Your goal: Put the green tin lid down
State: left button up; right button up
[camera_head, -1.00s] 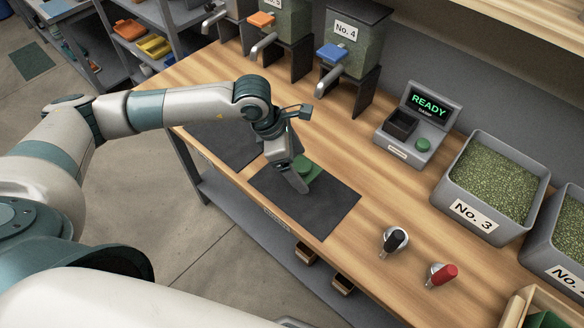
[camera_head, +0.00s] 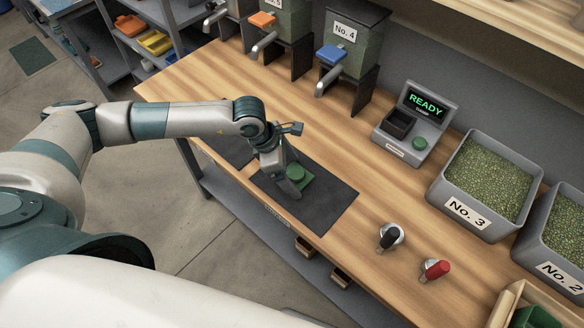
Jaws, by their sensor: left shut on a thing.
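The green tin lid (camera_head: 303,179) is over the upper left part of the dark mat (camera_head: 325,207) on the wooden bench. It shows a raised round knob on a squarish green base. My left gripper (camera_head: 293,185) is shut on the lid, low over the mat, and partly hides the lid's left side. I cannot tell whether the lid touches the mat. My right gripper is not in view.
A second dark mat (camera_head: 222,143) lies left of the gripper, partly behind my arm. A grey READY device (camera_head: 402,150), a black-handled scoop (camera_head: 390,237), a red-handled scoop (camera_head: 436,270) and a No. 3 bean bin (camera_head: 467,212) stand to the right. The mat's right part is clear.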

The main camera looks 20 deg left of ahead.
pick_arm(q)
jog(key=shift+f, duration=0.15)
jog(key=o, duration=0.9)
jog(key=shift+o, duration=0.2)
jog(key=shift+r, duration=0.2)
jog(key=shift+a+r+b, duration=0.2)
jog(key=shift+b, duration=0.1)
jog(key=b+v, duration=0.4)
jog(key=v, duration=0.7)
jog(key=shift+r+b, duration=0.2)
jog(key=shift+b, duration=0.15)
jog(key=shift+s, duration=0.1)
